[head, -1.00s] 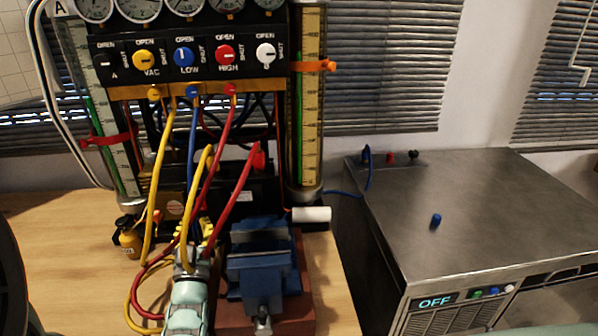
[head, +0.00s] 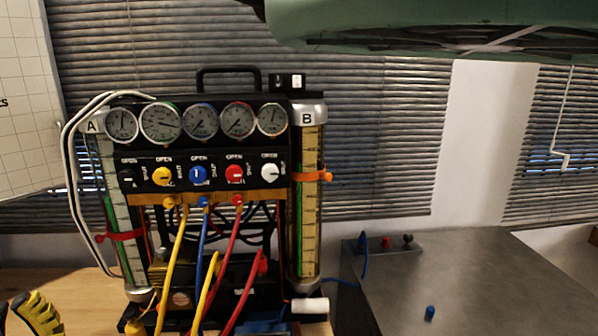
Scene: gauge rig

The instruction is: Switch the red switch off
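A red rotary knob (head: 235,174) sits on the black valve panel (head: 150,186), between a blue knob (head: 198,175) and a white knob (head: 270,173). The print beside it reads OPEN and SHUT; its exact pointer angle is too small to tell. A small red switch or button (head: 386,242) also stands at the back of the steel cabinet. A yellow and black ribbed finger, seemingly of my gripper (head: 35,312), shows at the bottom left, well away from both. Only part of it is in view, so its opening is hidden.
Coloured hoses (head: 233,290) hang below the panel. Glass columns flank the panel, with an orange clamp (head: 340,177) on the right one. The steel cabinet (head: 480,275) stands at right with a blue knob (head: 430,312) on top. A green structure spans the top right.

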